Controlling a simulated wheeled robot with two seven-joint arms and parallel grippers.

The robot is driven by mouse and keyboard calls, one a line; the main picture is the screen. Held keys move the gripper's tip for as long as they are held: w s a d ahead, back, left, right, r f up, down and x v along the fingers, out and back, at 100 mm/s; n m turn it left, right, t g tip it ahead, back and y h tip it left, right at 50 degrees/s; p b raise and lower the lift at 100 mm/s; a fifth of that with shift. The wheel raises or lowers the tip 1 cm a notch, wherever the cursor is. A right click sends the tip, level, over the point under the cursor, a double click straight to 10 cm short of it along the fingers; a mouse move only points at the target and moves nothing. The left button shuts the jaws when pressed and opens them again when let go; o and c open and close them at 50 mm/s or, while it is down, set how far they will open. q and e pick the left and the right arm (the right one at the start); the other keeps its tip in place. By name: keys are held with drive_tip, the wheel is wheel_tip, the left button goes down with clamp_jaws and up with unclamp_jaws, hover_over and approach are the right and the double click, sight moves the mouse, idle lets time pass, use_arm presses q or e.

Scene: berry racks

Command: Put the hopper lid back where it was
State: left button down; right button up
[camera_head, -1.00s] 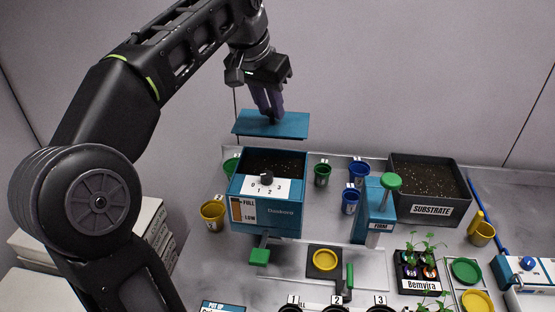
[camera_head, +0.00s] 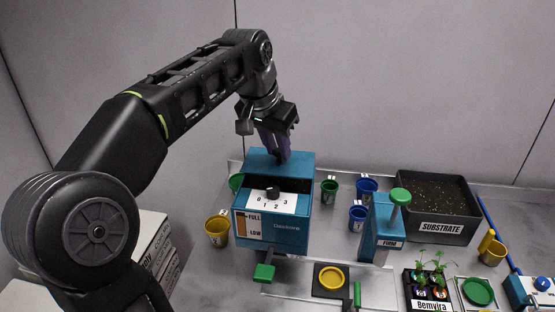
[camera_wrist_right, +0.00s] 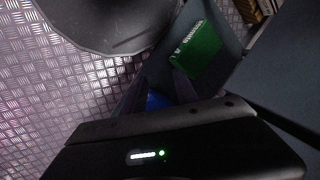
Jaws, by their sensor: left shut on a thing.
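The blue hopper (camera_head: 275,232) stands on the bench in the head view, with a FULL/LOW gauge and a dial on its front. My left gripper (camera_head: 279,158) is shut on the flat blue hopper lid (camera_head: 301,166). The lid is over the rear of the hopper's top, roughly level. A dark strip of the opening shows in front of it. I cannot tell whether the lid touches the rim.
Green (camera_head: 329,191) and blue cups (camera_head: 357,216) stand right of the hopper, a yellow cup (camera_head: 217,231) left. Further right are the blue FIRM press (camera_head: 381,232) and the black SUBSTRATE bin (camera_head: 440,228). The wall is close behind.

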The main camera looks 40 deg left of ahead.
sight(278, 161)
use_arm(q)
wheel_tip(278, 161, down, 3)
drive_tip(key=shift+f, duration=0.2)
drive_tip(key=shift+f, duration=0.15)
drive_tip(key=c, duration=1.2)
unclamp_jaws()
drive_tip(key=shift+c, duration=0.2)
